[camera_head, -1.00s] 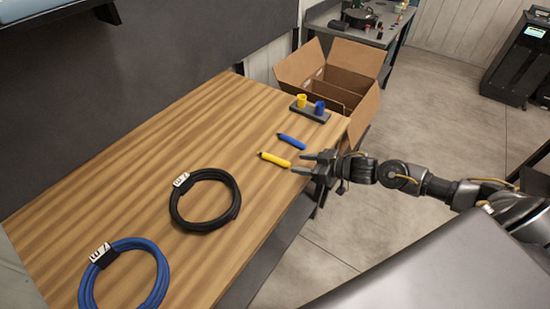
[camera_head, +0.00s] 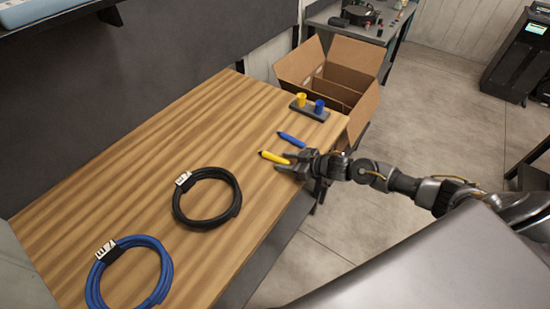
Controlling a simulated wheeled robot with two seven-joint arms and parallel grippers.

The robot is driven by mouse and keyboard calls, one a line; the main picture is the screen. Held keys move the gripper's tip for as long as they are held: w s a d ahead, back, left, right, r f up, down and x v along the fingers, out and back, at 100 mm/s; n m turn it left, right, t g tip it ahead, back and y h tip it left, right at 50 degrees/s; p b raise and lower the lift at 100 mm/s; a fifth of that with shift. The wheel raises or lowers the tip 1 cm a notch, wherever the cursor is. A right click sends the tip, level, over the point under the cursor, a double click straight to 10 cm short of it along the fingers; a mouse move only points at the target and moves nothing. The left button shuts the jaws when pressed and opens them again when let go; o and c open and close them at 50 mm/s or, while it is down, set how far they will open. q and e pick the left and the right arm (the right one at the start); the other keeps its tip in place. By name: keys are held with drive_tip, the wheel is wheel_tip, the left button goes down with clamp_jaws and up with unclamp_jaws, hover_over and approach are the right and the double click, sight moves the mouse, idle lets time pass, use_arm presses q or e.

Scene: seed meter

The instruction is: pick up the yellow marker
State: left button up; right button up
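The yellow marker (camera_head: 272,157) lies on the wooden table near its right edge. My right gripper (camera_head: 285,159) comes in from the right and sits at the marker's right end, with its fingers around that end. The fingers look parted, one on the far side and one on the near side of the marker; whether they touch it cannot be told. The marker's right end is partly hidden by the gripper. My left gripper is not in view.
A blue marker (camera_head: 291,139) lies just beyond the yellow one, close to my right gripper. A dark holder (camera_head: 299,110) with yellow and blue caps stands at the table's far corner. A black cable coil (camera_head: 177,207) and a blue coil (camera_head: 95,288) lie nearer. A cardboard box (camera_head: 361,112) stands beyond the table.

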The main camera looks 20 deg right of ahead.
clamp_jaws()
drive_tip(key=shift+r, duration=0.1)
drive_tip(key=shift+r+b, duration=0.45)
drive_tip(key=shift+r, duration=0.15)
drive_tip(key=s+d+r+b, duration=0.2)
drive_tip(key=s+r+b, duration=0.1)
drive_tip(key=s+r, duration=0.8)
drive_tip(key=s, duration=0.2)
drive_tip(key=shift+s+d+r, duration=0.3)
drive_tip(key=shift+s+d, duration=0.05)
drive_tip(key=shift+d, duration=0.05)
